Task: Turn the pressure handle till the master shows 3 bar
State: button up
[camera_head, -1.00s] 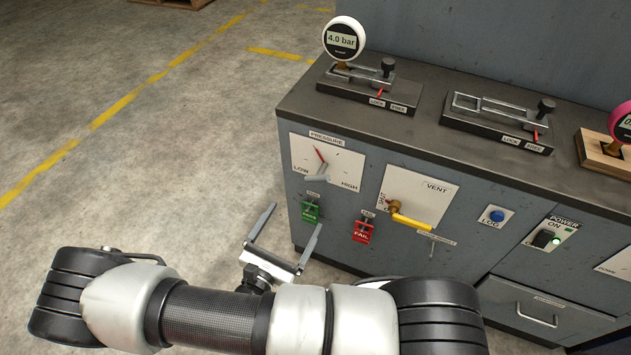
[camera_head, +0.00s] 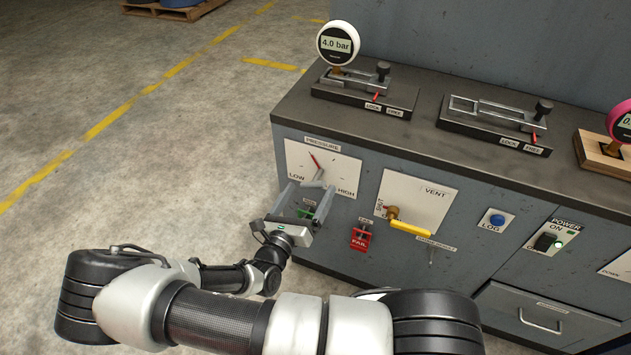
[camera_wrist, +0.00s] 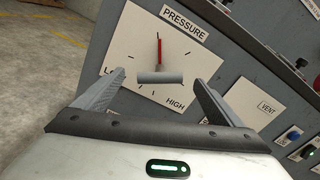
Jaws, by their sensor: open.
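The pressure handle (camera_wrist: 160,77) is a grey bar on a white dial plate (camera_head: 343,174) with a red pointer (camera_wrist: 159,52), marked LOW and HIGH. In the head view the pointer (camera_head: 315,160) leans up and left, toward the LOW side. My gripper (camera_head: 306,186) is open, its two fingers reaching toward the lower part of the dial. In the wrist view the handle lies between the open fingers (camera_wrist: 160,82), with no clear contact. The white master gauge (camera_head: 338,43) on the bench top reads 4.0 bar.
The yellow VENT handle (camera_head: 408,227) is right of the dial. A blue LOG button (camera_head: 496,220) and a POWER switch (camera_head: 546,242) are further right. A pink gauge (camera_head: 622,122) is at the right edge.

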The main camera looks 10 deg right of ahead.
aim_at(311, 187)
jog(key=shift+b+x, duration=0.35)
jog(key=shift+x, duration=2.4)
jog(key=c, duration=1)
jog(key=shift+p, duration=0.35)
jog(key=n+p, duration=0.2)
jog(key=n, duration=0.1)
jog(key=shift+r, duration=0.1)
jog(key=shift+n+p, duration=0.75)
jog(key=shift+n, duration=1.15)
